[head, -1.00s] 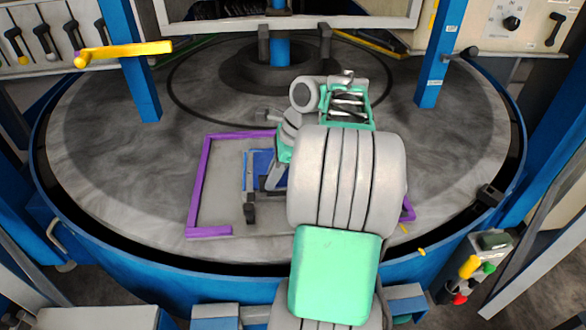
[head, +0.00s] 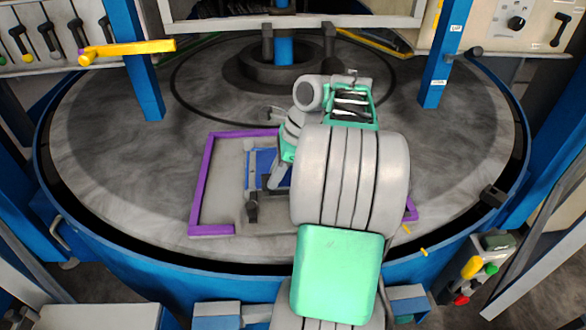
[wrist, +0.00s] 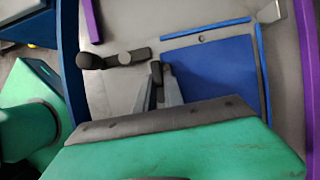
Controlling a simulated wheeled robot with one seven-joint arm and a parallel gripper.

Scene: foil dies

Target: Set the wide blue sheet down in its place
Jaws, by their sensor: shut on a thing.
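The wide blue sheet (head: 262,160) lies low over the grey plate, inside the purple outline (head: 204,180); my arm hides its right part in the head view. In the wrist view the blue sheet (wrist: 215,75) spreads right of my fingers. My gripper (wrist: 160,70) is shut on the sheet at its left edge. The fingertips also show in the head view (head: 269,184). A thin blue strip (wrist: 262,55) runs along the sheet's far and right sides. I cannot tell whether the sheet touches the plate.
A dark handle (wrist: 115,59) stands left of my fingers, close by; it shows too in the head view (head: 252,209). A yellow lever (head: 125,50) juts in at upper left. Blue posts (head: 133,65) flank the round grey table (head: 110,160), which is mostly clear.

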